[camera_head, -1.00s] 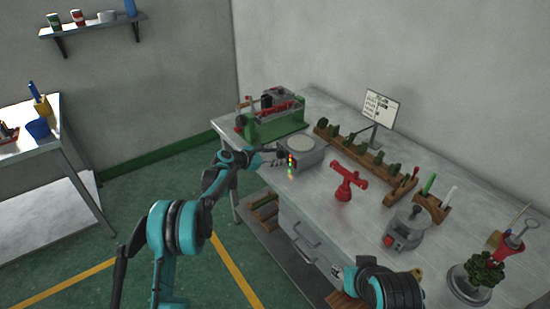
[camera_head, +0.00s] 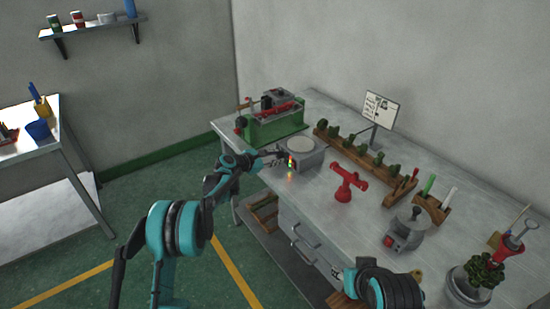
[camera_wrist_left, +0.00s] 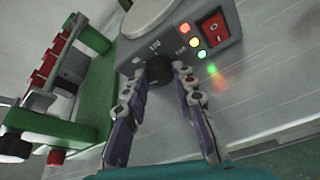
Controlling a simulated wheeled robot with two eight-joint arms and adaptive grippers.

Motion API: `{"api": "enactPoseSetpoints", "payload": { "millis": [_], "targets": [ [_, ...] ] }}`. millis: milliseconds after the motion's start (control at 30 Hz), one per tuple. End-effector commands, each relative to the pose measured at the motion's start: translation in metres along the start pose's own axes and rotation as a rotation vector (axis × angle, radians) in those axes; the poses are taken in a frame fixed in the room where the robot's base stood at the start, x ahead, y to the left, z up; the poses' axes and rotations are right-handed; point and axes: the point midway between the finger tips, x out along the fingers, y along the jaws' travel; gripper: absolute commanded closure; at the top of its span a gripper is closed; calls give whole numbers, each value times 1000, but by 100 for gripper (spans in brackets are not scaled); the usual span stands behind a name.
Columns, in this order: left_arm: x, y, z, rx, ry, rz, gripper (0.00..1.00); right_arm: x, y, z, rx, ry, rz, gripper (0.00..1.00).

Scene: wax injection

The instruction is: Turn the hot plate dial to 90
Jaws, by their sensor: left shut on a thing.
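The hot plate (camera_head: 308,155) is a grey box with a round pale top, near the left end of the workbench. In the left wrist view its front panel (camera_wrist_left: 178,50) shows a black dial (camera_wrist_left: 158,71), a red switch (camera_wrist_left: 212,27) and red, yellow and green lights. Small markings surround the dial; the number it points at is too small to read. My left gripper (camera_wrist_left: 159,80) has its fingers on either side of the dial and is shut on it; in the head view it is at the hot plate's front (camera_head: 283,156). My right gripper is not in view; only part of my right arm shows.
A green machine with red parts (camera_head: 275,117) stands close to the left of the hot plate. A red stand (camera_head: 346,184) is to its right. A wooden rack with green pieces (camera_head: 350,147) and a sign (camera_head: 380,108) stand behind. Bare bench top lies between them.

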Motion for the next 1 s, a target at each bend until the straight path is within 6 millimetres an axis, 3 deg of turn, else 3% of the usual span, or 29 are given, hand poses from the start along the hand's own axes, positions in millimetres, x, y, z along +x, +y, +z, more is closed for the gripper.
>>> {"api": "enactPoseSetpoints", "payload": {
  "millis": [600, 1000],
  "targets": [
    [1, -6, -2, 508, 27, 202, 100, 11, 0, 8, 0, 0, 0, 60],
    [1, -7, -2, 704, 37, 278, 100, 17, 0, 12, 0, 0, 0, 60]
  ]
}}
